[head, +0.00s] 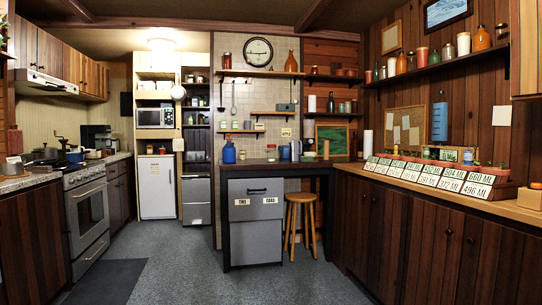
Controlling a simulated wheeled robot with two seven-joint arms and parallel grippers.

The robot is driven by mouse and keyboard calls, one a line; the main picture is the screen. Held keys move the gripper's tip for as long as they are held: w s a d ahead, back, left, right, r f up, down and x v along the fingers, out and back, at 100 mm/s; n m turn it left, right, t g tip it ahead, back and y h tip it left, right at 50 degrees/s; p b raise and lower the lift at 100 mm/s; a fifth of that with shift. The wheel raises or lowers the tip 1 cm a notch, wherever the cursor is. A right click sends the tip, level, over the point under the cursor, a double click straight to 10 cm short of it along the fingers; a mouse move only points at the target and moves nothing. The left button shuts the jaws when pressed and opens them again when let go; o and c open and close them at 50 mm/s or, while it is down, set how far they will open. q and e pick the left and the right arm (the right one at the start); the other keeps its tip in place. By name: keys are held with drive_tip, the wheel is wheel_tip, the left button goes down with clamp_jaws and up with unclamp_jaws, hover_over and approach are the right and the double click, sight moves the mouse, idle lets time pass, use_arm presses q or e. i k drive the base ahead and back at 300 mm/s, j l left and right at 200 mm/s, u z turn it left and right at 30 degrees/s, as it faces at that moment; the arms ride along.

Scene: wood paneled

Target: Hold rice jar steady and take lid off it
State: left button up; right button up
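Neither of my grippers shows in the head view. No jar can be made out for certain as the rice jar at this size. Several jars stand on the high right wall shelf, among them a white-lidded jar (463,43) and a red jar (421,56). A blue lidded container (229,153) stands on the dark counter in the middle. I cannot tell whether any of these holds rice.
A wooden counter (352,168) with rows of number signs (437,178) runs along the right. A stove (86,215) stands left, a white fridge (156,187) at the back. A stool (301,220) stands by the dark counter. The grey floor (190,268) is open in the middle.

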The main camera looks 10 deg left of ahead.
sight(271, 151)
drive_tip(key=u, duration=0.1)
drive_tip(key=i, duration=1.85)
